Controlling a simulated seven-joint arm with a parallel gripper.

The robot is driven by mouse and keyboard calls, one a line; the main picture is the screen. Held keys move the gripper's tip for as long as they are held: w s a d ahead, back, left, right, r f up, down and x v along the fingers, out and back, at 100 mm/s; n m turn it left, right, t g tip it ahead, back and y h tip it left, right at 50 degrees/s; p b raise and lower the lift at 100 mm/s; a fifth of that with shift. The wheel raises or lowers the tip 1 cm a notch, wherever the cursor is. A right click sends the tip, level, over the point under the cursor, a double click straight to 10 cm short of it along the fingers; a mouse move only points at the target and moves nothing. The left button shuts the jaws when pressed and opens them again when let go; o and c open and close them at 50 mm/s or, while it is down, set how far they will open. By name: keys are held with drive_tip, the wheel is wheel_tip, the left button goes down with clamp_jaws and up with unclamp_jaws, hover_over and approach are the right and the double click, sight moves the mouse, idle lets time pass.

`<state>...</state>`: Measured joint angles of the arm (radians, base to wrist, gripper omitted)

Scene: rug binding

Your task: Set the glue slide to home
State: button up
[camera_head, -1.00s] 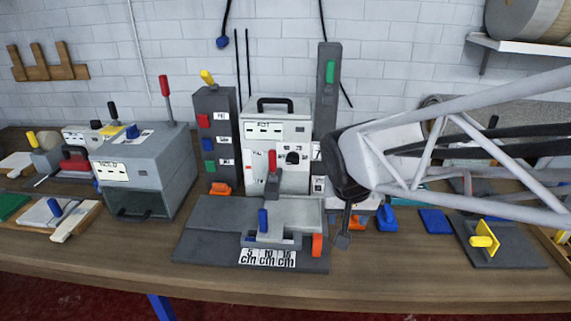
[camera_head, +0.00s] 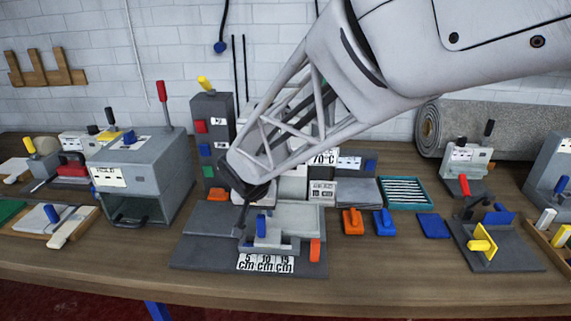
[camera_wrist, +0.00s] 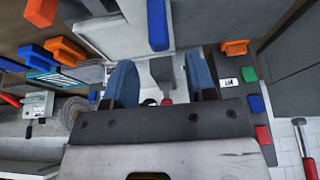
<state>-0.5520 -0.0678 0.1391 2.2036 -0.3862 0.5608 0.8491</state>
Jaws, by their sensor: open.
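No part is readably marked as the glue slide. A grey bench fixture (camera_head: 195,250) carries a scale plate marked 5, 10 and 15 cm (camera_head: 266,263). Behind the scale is a small grey carriage with an upright blue handle (camera_head: 261,225); the handle also shows in the wrist view (camera_wrist: 158,25). An orange block (camera_head: 315,250) is at the fixture's right end. My gripper (camera_head: 243,218) is low over the fixture, just left of the blue handle and apart from it. In the wrist view its two blue fingers are spread, with a grey post and red tip (camera_wrist: 163,75) seen between them.
A grey box machine with a red lever (camera_head: 162,90) stands left. A dark column with coloured blocks (camera_head: 213,105) stands behind the fixture. Orange (camera_head: 352,222) and blue (camera_head: 384,222) blocks lie right of it. A yellow-handled plate (camera_head: 482,242) is farther right. My arm hides the machine behind.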

sight(260, 217)
drive_tip(key=shift+f, duration=0.1)
idle(0.3)
drive_tip(key=shift+x, duration=3.75)
clamp_jaws()
